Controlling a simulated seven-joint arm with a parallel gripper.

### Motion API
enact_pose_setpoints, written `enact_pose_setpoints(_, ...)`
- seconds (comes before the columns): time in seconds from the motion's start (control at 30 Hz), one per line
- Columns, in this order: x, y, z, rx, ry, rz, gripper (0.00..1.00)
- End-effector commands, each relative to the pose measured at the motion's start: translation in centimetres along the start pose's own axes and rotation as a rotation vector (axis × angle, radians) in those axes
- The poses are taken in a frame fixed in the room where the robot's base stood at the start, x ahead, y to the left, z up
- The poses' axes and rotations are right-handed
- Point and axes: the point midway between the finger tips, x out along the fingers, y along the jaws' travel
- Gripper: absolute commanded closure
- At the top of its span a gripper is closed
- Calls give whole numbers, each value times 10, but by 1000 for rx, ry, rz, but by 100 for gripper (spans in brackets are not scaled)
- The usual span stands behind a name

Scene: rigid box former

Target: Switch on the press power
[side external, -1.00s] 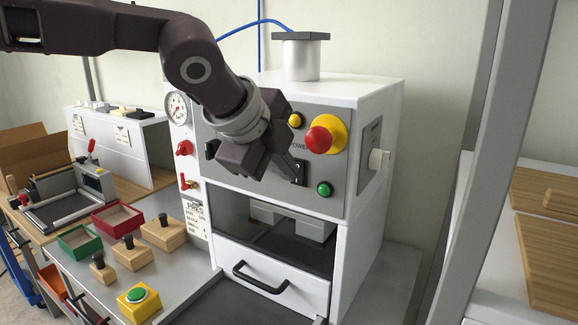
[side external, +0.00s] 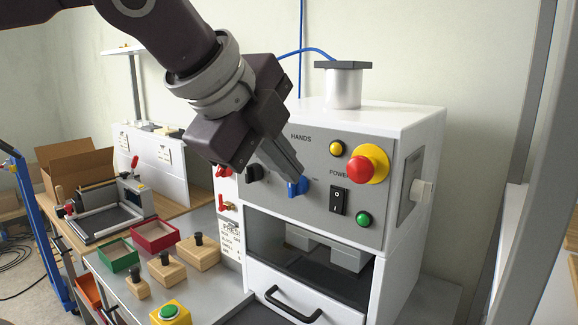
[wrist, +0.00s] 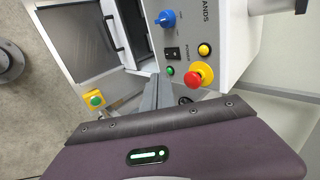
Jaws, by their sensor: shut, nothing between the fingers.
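The black power rocker switch (side external: 339,200), marked O above and I below, sits on the press's grey front panel under the POWER label. It also shows in the wrist view (wrist: 172,53). I cannot tell which half is pressed in. My gripper (side external: 299,174) is shut and empty, its tips up and left of the rocker, in front of the panel near the blue knob (side external: 298,187). In the wrist view its shut fingers (wrist: 157,80) point toward the panel. The gap to the panel is hard to judge.
Around the rocker are a green button (side external: 363,219), a yellow button (side external: 337,148) and a red emergency stop (side external: 368,164) on a yellow collar. A black knob (side external: 256,173) is left of the blue one. Stamps, trays and a green-buttoned yellow box (side external: 170,314) stand left.

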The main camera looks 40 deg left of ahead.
Motion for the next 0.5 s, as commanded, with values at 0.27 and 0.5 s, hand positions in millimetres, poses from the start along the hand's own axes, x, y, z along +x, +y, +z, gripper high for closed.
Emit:
enact_pose_setpoints(0.27, 9, 13, 2, 0, -1, 1, 100)
enact_pose_setpoints(0.5, 25, 14, 2, 1, -4, 5, 100)
